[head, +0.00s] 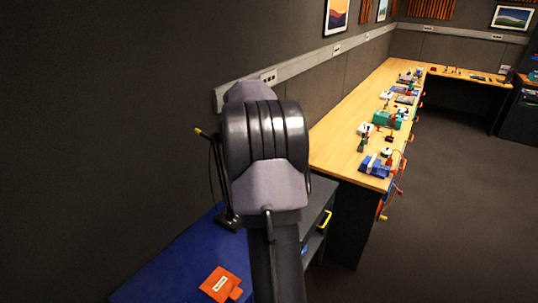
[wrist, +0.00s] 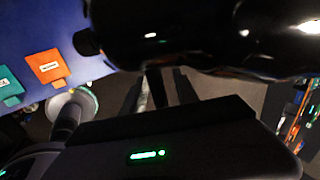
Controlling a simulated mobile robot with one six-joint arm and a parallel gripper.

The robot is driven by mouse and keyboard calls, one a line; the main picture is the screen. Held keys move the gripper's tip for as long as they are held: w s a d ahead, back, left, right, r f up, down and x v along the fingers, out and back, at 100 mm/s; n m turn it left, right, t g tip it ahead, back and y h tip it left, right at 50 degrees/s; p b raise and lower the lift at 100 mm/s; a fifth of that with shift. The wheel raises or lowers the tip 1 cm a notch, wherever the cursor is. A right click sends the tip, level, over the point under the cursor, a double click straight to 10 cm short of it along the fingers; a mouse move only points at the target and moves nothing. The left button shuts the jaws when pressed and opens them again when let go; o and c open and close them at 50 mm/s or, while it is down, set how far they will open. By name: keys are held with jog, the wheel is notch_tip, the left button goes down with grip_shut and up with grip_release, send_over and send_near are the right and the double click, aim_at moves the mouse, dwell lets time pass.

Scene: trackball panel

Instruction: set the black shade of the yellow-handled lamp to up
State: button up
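The lamp stands on the blue desk mat at the left in the head view. Its yellow handle (head: 201,132) is the small tip at the upper left of a thin black stem (head: 217,165), which rises from a dark base (head: 229,219). My arm covers the area right of the stem, and I cannot make out the black shade or its tilt. My gripper is hidden behind my arm in the head view. In the wrist view a glossy black form (wrist: 200,35) fills the top; I cannot tell whether it is part of my gripper. No fingertips show clearly.
An orange labelled card (head: 221,284) lies on the blue mat (head: 165,272); a teal card (wrist: 9,85) shows beside it in the wrist view. A drawer unit with a yellow handle (head: 324,219) stands right of my arm. A long wooden bench (head: 340,140) carries several devices.

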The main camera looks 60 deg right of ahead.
jog(key=p+v, duration=0.2)
jog(key=v, duration=1.5)
jog(key=shift+r, duration=0.2)
jog(key=shift+a, duration=0.15)
